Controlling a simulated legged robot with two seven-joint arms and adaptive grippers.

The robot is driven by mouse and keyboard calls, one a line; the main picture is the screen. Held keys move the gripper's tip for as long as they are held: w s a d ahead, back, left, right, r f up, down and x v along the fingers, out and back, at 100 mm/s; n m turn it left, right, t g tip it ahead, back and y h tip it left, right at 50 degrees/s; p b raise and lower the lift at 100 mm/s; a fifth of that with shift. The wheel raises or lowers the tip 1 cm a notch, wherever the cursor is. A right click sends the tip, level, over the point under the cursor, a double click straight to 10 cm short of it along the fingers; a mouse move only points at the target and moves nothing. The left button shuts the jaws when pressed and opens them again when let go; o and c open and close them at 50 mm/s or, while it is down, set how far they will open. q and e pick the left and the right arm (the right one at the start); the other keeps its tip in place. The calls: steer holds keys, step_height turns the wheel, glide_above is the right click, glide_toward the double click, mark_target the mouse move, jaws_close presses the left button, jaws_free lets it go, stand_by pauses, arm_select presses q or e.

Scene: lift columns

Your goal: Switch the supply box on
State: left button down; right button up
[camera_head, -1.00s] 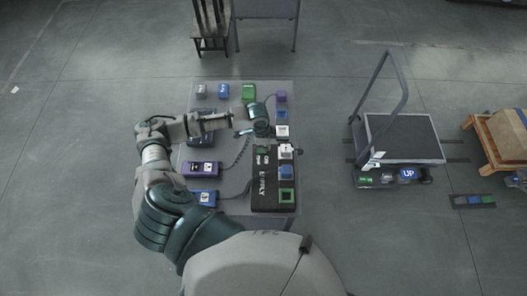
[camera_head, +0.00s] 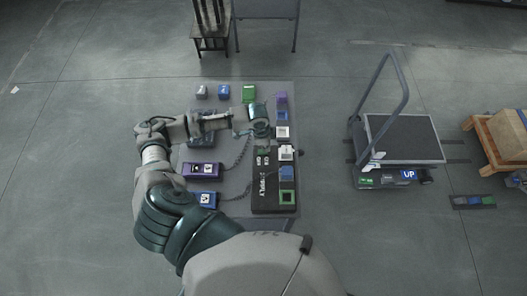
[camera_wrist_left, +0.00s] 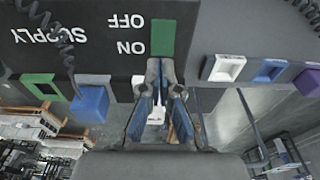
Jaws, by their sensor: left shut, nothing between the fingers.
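The black supply box (camera_head: 263,196), lettered SUPPLY, ON and OFF, lies at the right side of the grey table. In the left wrist view its dark face (camera_wrist_left: 75,45) appears upside down, with a green rectangular switch (camera_wrist_left: 163,38) beside the ON and OFF words. I cannot tell which way the switch is set. My left gripper (camera_wrist_left: 161,64) is shut and empty, its fingertips at the switch's ON-side edge; contact cannot be told.
A purple box (camera_head: 203,169) and blue box (camera_head: 204,199) with coiled cables lie left. A cart (camera_head: 405,140) stands right.

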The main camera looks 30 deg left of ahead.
arm_select(q)
steer(key=shift+a, duration=0.3)
steer(key=shift+a+f, duration=0.2)
steer(key=shift+a, duration=0.1)
steer(key=shift+d+f, duration=0.15)
steer(key=shift+d, duration=0.25)
steer(key=shift+f, duration=0.25)
steer(key=shift+a+f, duration=0.3)
arm_select(e)
steer(key=shift+a+f, duration=0.1)
steer(key=shift+a, duration=0.25)
